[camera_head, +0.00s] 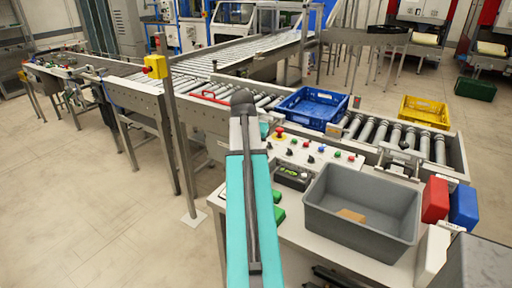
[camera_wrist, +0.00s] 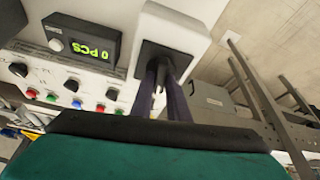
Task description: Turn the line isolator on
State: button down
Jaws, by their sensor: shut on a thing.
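In the wrist view, a white box (camera_wrist: 188,30) with a dark square plate (camera_wrist: 163,58) on its face, apparently the line isolator, stands beside the counter display. My gripper (camera_wrist: 162,88) has its two dark fingers at this plate, shut on what looks like the isolator's handle. The fingers hide most of the handle, so I cannot tell its turned position. In the head view, my teal arm reaches over the panel and hides the isolator and my gripper.
The control panel (camera_head: 312,157) carries several knobs and buttons beside a counter (camera_head: 292,178) reading 0 PCS. A grey bin (camera_head: 330,226) holds a brown block (camera_head: 351,215). A blue crate (camera_head: 311,107) and yellow crate (camera_head: 424,111) are at the roller conveyor. Floor at left is clear.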

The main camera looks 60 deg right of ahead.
jog(key=shift+w+m+g, duration=0.1)
jog(key=shift+m+g, duration=0.3)
jog(key=shift+m, duration=0.6)
jog(key=c, duration=1.7)
grip_release()
jog(key=shift+b+v, duration=0.9)
jog(key=shift+v, duration=5.95)
jog(key=shift+d, duration=0.1)
